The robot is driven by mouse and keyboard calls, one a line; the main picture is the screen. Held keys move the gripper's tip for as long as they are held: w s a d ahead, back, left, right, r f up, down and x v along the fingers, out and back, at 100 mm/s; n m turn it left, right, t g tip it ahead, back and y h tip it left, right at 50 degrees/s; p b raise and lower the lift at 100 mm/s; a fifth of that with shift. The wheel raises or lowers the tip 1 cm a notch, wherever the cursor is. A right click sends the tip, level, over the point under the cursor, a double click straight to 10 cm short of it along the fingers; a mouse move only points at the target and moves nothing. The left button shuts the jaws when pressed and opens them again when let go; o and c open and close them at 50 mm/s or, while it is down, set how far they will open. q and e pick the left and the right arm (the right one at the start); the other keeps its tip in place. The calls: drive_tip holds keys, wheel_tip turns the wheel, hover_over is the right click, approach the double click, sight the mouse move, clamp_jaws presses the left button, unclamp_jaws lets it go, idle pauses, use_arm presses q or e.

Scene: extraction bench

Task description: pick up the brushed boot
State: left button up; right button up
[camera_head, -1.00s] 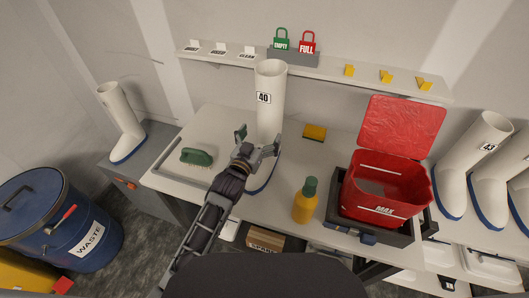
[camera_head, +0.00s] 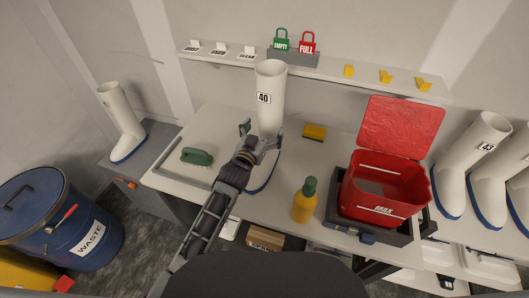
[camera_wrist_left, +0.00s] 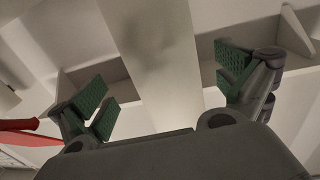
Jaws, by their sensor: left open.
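A white boot (camera_head: 270,88) with a "40" label and a blue sole stands upright on the bench, partly hidden behind my left arm. My left gripper (camera_head: 262,130) is at its lower shaft. It is open, one finger to either side of the shaft. In the left wrist view, the pale shaft (camera_wrist_left: 158,60) runs between the green-padded fingers of the gripper (camera_wrist_left: 166,88), with a gap on both sides. Whether this is the brushed boot cannot be read from a mark. My right gripper is not in view.
A green brush (camera_head: 197,156) lies in the tray (camera_head: 172,171) left of the boot. A yellow sponge (camera_head: 314,132), a yellow bottle (camera_head: 304,202) and an open red bin (camera_head: 378,190) are to the right. A shelf (camera_head: 345,72) runs behind. Another boot (camera_head: 121,122) stands far left.

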use_arm(q)
drive_tip(key=shift+p+x, duration=0.5)
drive_tip(key=shift+x, duration=1.7)
drive_tip(key=shift+a, duration=0.2)
drive_tip(key=c, duration=1.8)
drive_tip(key=shift+r, duration=0.2)
drive_tip(key=shift+c, duration=0.4)
